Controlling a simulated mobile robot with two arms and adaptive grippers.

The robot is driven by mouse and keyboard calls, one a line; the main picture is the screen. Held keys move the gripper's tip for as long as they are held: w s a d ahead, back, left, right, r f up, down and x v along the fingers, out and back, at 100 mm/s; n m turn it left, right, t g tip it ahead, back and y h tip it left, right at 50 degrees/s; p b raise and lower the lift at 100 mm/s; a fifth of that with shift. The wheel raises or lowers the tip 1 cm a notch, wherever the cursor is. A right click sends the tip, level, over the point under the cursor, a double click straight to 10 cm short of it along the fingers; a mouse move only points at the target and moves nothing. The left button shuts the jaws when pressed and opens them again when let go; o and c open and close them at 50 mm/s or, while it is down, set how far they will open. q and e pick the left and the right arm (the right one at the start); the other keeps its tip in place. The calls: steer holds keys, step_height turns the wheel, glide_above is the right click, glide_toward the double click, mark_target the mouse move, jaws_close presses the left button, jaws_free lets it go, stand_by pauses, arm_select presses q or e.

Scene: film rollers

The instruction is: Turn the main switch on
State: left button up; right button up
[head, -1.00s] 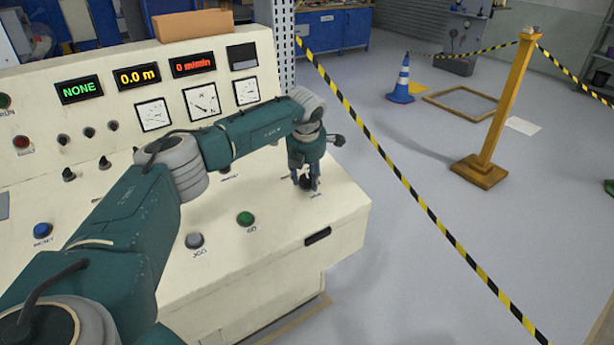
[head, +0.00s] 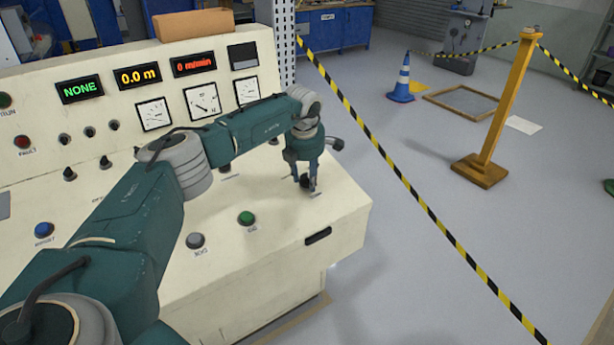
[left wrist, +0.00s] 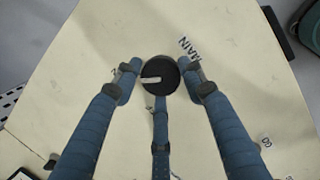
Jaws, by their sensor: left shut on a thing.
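The main switch is a round black knob with a white pointer mark (left wrist: 160,76), beside the printed word MAIN in the left wrist view. Its white mark points toward the left of that view. In the head view the switch (head: 306,182) sits on the right part of the console's sloping desk, partly hidden by fingers. My left gripper (head: 307,186) reaches down over it and is shut on it. In the left wrist view the fingers of my left gripper (left wrist: 160,84) stand around the knob. My right gripper is not in view.
The cream console (head: 345,215) carries a green button (head: 246,218), a grey button (head: 195,240) and a blue button (head: 43,230). Its display (head: 80,89) reads NONE. A black lever knob (head: 335,144) is behind the gripper. Striped barrier tape (head: 400,180) runs right of the console.

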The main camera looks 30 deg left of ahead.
arm_select(q)
steer(key=o, duration=1.1)
steer(key=shift+w+d+r, duration=0.25)
steer(key=shift+d, duration=0.05)
steer(key=shift+f, duration=0.1)
steer(key=shift+s+r, duration=0.2)
steer(key=shift+r, duration=0.3)
steer(key=v, duration=1.1)
steer(key=shift+w+d, duration=0.1)
